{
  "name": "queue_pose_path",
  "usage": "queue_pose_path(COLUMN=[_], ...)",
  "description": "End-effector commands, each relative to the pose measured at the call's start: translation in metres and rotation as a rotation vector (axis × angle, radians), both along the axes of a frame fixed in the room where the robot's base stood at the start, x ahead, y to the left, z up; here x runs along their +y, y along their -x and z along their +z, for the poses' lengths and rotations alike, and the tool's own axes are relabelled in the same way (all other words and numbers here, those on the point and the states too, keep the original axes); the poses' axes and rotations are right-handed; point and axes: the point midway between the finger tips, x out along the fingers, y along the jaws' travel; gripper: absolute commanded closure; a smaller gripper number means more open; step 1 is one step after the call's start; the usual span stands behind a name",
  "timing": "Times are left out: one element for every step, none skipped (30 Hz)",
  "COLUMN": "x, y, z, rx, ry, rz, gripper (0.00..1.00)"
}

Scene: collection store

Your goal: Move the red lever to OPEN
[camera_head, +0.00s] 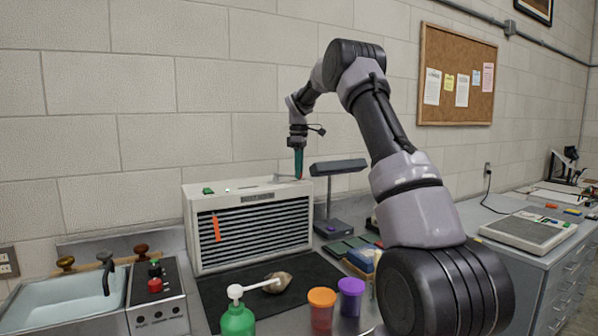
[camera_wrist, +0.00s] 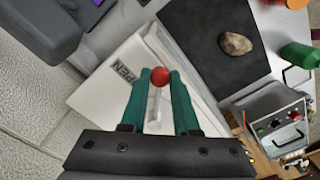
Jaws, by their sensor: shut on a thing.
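The red lever has a red ball knob (camera_wrist: 159,76) on a pale metal stem (camera_wrist: 155,105). It stands on top of a white louvred cabinet (camera_head: 190,222); the cabinet's top also shows in the wrist view (camera_wrist: 105,95). My gripper (camera_wrist: 160,80) has its two green fingers on either side of the stem, shut on the lever, with the knob at the fingertips. Letters reading "PEN" lie beside the left finger, which may hide another letter. In the head view my gripper (camera_head: 299,170) is at the cabinet's top right, and the lever is mostly hidden.
A grey lamp-like stand (camera_head: 338,168) is close right of the cabinet. A sink (camera_head: 60,300) is at left. The wall is close behind.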

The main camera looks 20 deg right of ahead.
Motion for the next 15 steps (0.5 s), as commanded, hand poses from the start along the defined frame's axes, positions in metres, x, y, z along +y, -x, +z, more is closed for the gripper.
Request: queue_pose_path(x=[-0.0008,-0.0008,-0.0009,-0.0009,-0.0009,-0.0009,-0.0009,-0.0008,-0.0008,-0.0007,-0.0007,-0.0007,-0.0006,-0.0005,-0.0005], y=[-0.0008,-0.0008,-0.0008,-0.0008,-0.0008,-0.0008,-0.0008,-0.0008,-0.0007,-0.0006,-0.0006,-0.0005,-0.0006,-0.0005,-0.0005], z=[0.0006,0.0006,0.0007,0.0007,0.0007,0.0007,0.0007,0.0007,0.0006,0.0006,0.0005,0.0005,0.0005,0.0004,0.0006], rx=[-0.003,-0.003,-0.003,-0.003,-0.004,-0.003,-0.003,-0.003,-0.003,-0.003,-0.003,-0.003,-0.003,-0.003,-0.003], ry=[0.002,0.002,0.002,0.002,0.003,0.002,0.002,0.002,0.002,0.002,0.002,0.002,0.002,0.002,0.002], rz=[0.001,0.001,0.001,0.000,0.000,0.000,0.000,0.000,0.000,-0.001,-0.001,-0.001,-0.001,-0.001,-0.001], gripper=[1.00,1.00,1.00,1.00,0.59,0.44,0.41,0.41,0.41,0.41,0.41,0.41,0.41,0.41,0.41])
